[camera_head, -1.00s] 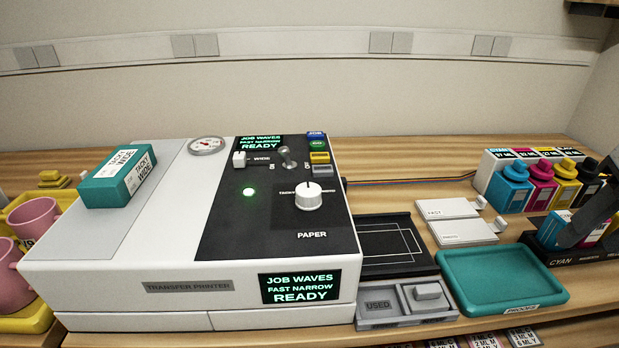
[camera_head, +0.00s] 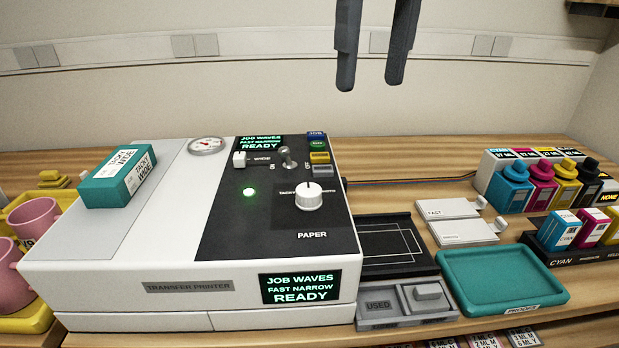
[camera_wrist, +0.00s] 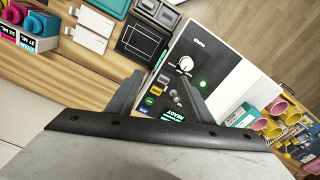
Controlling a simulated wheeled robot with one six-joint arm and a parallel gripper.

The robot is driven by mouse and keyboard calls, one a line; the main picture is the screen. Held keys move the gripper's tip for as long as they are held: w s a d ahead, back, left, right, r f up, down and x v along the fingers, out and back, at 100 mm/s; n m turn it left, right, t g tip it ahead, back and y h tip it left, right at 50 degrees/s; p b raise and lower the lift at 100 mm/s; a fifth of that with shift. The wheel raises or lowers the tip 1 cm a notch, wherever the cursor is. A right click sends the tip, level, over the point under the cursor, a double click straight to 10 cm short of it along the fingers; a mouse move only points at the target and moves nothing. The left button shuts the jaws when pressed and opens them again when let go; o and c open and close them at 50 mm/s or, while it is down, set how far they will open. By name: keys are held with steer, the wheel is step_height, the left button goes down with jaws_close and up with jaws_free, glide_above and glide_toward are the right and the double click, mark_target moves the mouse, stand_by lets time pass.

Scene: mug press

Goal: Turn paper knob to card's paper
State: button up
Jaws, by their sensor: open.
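The white paper knob (camera_head: 309,196) stands on the black panel of the transfer printer (camera_head: 120,268), above the word PAPER, with its pointer mark toward the back. The label to its left starts with TACKY; the right label is partly hidden by the knob. The teal card box (camera_head: 118,176), marked TACKY WIDE, lies on the printer's left top. My gripper (camera_head: 370,86) is open and empty, high above the back of the table. In the wrist view, my gripper (camera_wrist: 160,95) is over the printer's panel, with the knob (camera_wrist: 186,64) beyond the fingertips.
A toggle switch (camera_head: 289,158) and several coloured buttons stand behind the knob. The printer's display (camera_head: 300,286) reads JOB WAVES FAST NARROW READY. A teal tray (camera_head: 500,281), ink bottles (camera_head: 511,186) and white paper packs (camera_head: 463,232) stand right. Pink mugs (camera_head: 37,217) stand left.

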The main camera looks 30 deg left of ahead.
steer(key=r+n, duration=0.1)
steer(key=r, duration=0.1)
glide_above(309, 189)
steer(key=shift+h, duration=0.3)
step_height(309, 189, down, 17)
steer(key=shift+f, duration=0.15)
steer(key=c, duration=1.1)
